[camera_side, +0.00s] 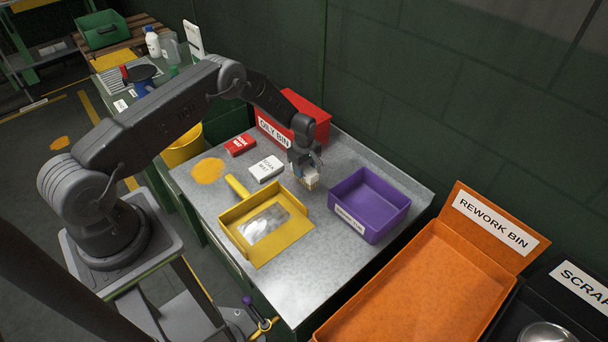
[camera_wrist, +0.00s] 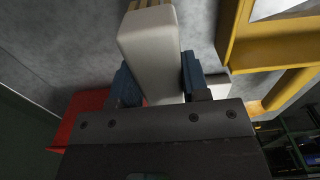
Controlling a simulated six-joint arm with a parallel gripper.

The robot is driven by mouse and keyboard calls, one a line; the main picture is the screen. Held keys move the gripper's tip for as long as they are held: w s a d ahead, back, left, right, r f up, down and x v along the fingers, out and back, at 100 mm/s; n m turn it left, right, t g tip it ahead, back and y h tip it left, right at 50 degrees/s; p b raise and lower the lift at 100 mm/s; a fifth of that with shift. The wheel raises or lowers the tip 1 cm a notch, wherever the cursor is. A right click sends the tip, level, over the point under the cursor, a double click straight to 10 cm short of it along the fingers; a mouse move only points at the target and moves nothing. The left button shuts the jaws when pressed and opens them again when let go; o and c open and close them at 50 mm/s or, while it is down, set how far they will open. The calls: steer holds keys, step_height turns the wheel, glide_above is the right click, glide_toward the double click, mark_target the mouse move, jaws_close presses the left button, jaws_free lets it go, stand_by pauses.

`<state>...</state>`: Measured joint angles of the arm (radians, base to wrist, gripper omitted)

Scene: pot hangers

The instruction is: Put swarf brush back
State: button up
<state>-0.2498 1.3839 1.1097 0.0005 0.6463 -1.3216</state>
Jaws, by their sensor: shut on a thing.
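The swarf brush (camera_side: 310,184) is a pale block with tan bristles, seen low above or at the metal bench top between the yellow dustpan and the purple tray. In the wrist view the brush (camera_wrist: 150,45) is a cream bar between the blue fingertips, with bristles at its far end. My gripper (camera_side: 304,168) is shut on it; it also shows in the wrist view (camera_wrist: 157,85). I cannot tell whether the bristles touch the bench. The purple tray (camera_side: 345,224) is open and looks empty, with a white label on its front too small to read surely.
The yellow dustpan (camera_side: 236,221) holds shiny scraps to the left. A red oily bin (camera_side: 315,108) stands behind my gripper. A white box (camera_side: 266,168) and a red box (camera_side: 240,145) lie left of it. The orange rework bin (camera_side: 400,290) is at the right.

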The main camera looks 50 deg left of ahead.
steer(key=shift+f, duration=1.6)
steer(key=shift+f, duration=0.1)
steer(key=o, duration=0.9)
